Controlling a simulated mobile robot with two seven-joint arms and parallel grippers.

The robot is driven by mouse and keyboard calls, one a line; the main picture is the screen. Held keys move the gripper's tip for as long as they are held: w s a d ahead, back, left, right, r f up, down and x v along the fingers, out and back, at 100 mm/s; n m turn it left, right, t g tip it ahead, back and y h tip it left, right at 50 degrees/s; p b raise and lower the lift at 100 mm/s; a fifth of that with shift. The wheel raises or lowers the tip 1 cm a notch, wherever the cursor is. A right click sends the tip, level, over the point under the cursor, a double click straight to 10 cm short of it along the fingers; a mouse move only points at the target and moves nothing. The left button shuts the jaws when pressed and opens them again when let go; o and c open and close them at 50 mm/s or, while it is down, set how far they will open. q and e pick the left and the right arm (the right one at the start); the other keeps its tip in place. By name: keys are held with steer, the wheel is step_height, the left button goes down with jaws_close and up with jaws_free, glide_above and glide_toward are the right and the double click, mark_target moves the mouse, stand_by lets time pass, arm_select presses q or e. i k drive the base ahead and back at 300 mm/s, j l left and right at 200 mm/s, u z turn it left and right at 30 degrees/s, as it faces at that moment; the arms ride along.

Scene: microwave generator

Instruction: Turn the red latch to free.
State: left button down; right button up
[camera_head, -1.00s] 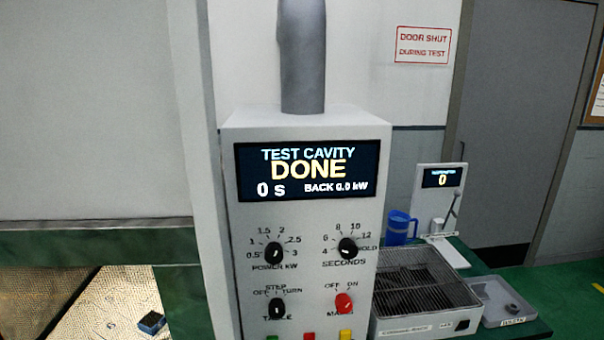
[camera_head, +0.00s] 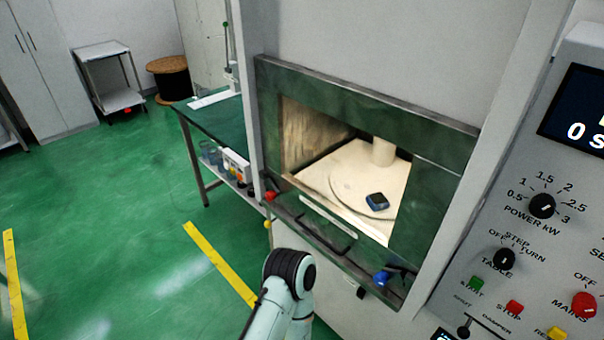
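A small red knob (camera_head: 269,196), which looks like the red latch, sits at the lower left corner of the cavity's green frame. It is too small to tell which way it is turned. A blue knob (camera_head: 381,278) sits at the lower right of the same frame. The cavity (camera_head: 318,138) is visible through its opening, with a dark green panel and bar handle (camera_head: 318,225) along its lower edge. One of my arms, pale with a black joint, rises from the bottom middle, below and right of the red knob. No gripper fingers show for either arm.
A small blue block (camera_head: 377,201) lies on the pale turntable (camera_head: 345,188) inside the cavity. The control panel (camera_head: 530,240) stands to the right. A green-topped table (camera_head: 218,125) stands left of the cabinet. The green floor (camera_head: 120,220) at left is open.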

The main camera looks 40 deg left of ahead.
mark_target(273, 193)
steer(key=u, duration=1.85)
